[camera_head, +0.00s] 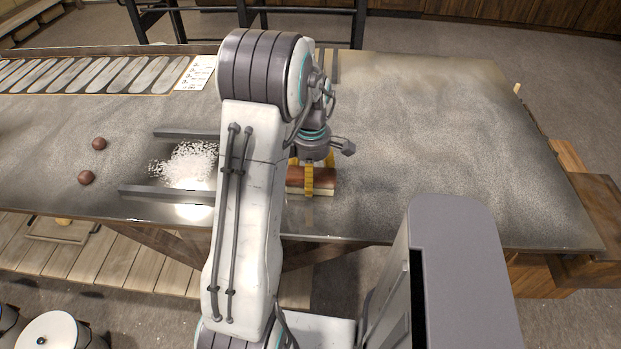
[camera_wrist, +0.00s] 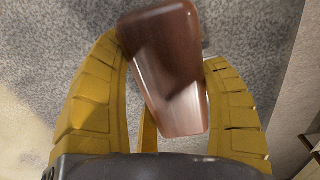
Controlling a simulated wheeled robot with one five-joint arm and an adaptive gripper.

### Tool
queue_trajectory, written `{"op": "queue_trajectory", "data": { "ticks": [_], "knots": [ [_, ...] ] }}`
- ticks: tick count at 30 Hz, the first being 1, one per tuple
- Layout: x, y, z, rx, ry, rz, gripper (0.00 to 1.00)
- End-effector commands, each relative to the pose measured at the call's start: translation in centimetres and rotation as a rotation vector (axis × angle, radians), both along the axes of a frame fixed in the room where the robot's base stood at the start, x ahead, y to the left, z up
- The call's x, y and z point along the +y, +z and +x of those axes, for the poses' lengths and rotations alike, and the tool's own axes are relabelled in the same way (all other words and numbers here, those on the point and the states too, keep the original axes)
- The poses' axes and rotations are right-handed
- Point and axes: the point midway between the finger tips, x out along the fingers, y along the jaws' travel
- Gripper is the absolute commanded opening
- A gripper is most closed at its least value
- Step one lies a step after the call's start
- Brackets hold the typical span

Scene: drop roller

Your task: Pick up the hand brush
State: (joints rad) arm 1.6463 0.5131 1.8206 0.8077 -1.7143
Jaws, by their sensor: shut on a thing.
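The hand brush (camera_head: 325,179) has a reddish-brown wooden top with a pale strip of bristles below it. It is near the front edge of the grey table (camera_head: 430,140), in front of my arm. My gripper (camera_head: 308,180) has yellow fingers and points down on the brush, shut on it. In the wrist view the brown wooden block of the brush (camera_wrist: 168,75) lies between the two curved yellow fingers. I cannot tell whether the brush touches the table. Part of the brush is hidden behind a finger.
Two dark rails (camera_head: 165,194) flank a patch of white powder (camera_head: 187,162) left of my arm. Two brown balls (camera_head: 86,178) lie farther left. A tray with several oval moulds (camera_head: 90,74) and a paper sheet (camera_head: 196,73) lie at the back left. The table's right side is clear.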

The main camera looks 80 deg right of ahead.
Motion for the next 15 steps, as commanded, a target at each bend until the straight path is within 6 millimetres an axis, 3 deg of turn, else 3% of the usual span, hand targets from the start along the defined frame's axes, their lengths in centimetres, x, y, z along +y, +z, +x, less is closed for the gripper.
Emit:
{"op": "queue_trajectory", "data": {
  "ticks": [8, 15],
  "knots": [
    [0.0, 0.5, 0.0, 0.000, 0.000, -0.001, 0.36],
    [-0.1, 3.2, 0.0, 0.001, 0.000, -0.006, 0.36]
  ]
}}
